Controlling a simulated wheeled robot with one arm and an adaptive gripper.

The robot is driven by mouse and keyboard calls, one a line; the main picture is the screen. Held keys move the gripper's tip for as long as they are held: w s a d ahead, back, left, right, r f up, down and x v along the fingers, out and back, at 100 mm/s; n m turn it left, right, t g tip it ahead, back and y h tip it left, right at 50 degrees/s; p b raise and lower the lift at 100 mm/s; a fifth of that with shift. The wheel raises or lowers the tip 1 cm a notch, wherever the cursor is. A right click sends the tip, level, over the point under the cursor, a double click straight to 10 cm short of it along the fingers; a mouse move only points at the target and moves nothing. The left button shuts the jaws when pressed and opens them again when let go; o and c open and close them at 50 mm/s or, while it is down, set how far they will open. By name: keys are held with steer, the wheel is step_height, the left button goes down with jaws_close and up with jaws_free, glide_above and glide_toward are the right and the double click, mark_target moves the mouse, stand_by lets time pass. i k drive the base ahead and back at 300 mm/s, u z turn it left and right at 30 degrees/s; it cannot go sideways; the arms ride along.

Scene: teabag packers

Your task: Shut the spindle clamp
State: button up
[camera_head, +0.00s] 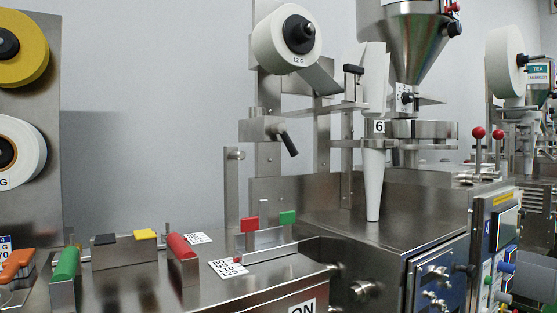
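A white paper roll (270,42) marked "12 G" sits on a spindle with a black hub (300,32), at the upper middle of the head view. Below it, a steel block (258,131) on the upright post carries a black lever (290,144) that points down and to the right. I cannot tell for certain whether the spindle clamp is the black hub or this lever, nor whether it is open or shut. My gripper is not in view.
A steel hopper (410,40) and white forming tube (374,185) stand right of the roll. A red handle (182,247) and a green handle (66,264) rise from the front machine. Yellow and white rolls hang on a panel at left (48,110). Bare wall (150,70) lies between.

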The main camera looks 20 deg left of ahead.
mark_target(280, 129)
steer(key=u, duration=1.2)
steer(key=k, duration=0.35)
steer(key=z, duration=0.5)
steer(key=i, duration=0.45)
steer(key=u, duration=0.7)
